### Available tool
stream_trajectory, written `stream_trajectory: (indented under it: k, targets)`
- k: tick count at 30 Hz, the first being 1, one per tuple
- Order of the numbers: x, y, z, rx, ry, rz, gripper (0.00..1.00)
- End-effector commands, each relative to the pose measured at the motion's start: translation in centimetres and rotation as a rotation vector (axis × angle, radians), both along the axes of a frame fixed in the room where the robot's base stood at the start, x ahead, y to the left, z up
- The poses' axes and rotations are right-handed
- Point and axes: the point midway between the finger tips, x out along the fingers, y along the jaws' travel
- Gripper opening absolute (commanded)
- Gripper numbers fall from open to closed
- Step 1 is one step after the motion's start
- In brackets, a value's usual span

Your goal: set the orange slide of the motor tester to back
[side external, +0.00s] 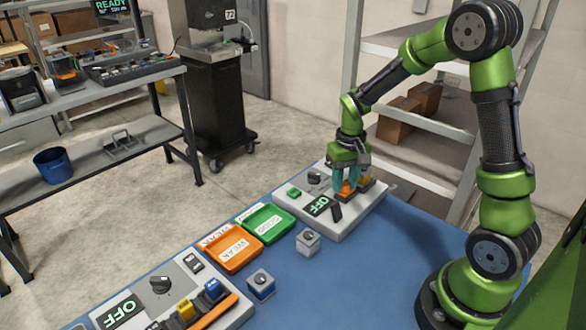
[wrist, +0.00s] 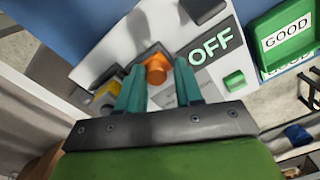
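The orange slide (wrist: 155,68) is a small orange knob on the grey-white panel of a tester (side external: 330,226) at the far end of the blue table. The tester's display (wrist: 211,44) reads OFF. My gripper (wrist: 159,66) is lowered over the panel, its teal fingers on either side of the orange slide. A gap shows beside the slide at the right finger, so the fingers look open around it. In the side view my gripper (side external: 347,180) partly hides the orange slide (side external: 345,188). I cannot tell the slide's exact position along its track.
A yellow-orange control (wrist: 106,97) sits left of the slide, a dark control (wrist: 203,8) above it and a green button (wrist: 234,79) to the right. Green (side external: 264,224) and orange (side external: 232,248) trays stand beside the tester. A second panel (side external: 165,272) is nearer the camera.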

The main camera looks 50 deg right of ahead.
Motion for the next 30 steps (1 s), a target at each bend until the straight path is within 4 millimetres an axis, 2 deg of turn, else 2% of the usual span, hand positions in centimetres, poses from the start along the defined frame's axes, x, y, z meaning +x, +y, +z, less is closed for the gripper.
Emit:
stream_trajectory:
  k: [5, 15, 21, 25, 30]
  targets:
    - [0.1, -0.1, 2.3, -0.003, -0.006, 0.0, 0.36]
    - [0.1, -0.2, 10.5, -0.003, -0.008, 0.0, 0.36]
    - [0.0, -0.3, 14.5, -0.002, -0.007, 0.0, 0.36]
    - [0.0, -0.3, 16.0, -0.002, -0.004, 0.001, 0.36]
    - [-0.1, -0.2, 16.8, 0.0, -0.002, 0.0, 0.36]
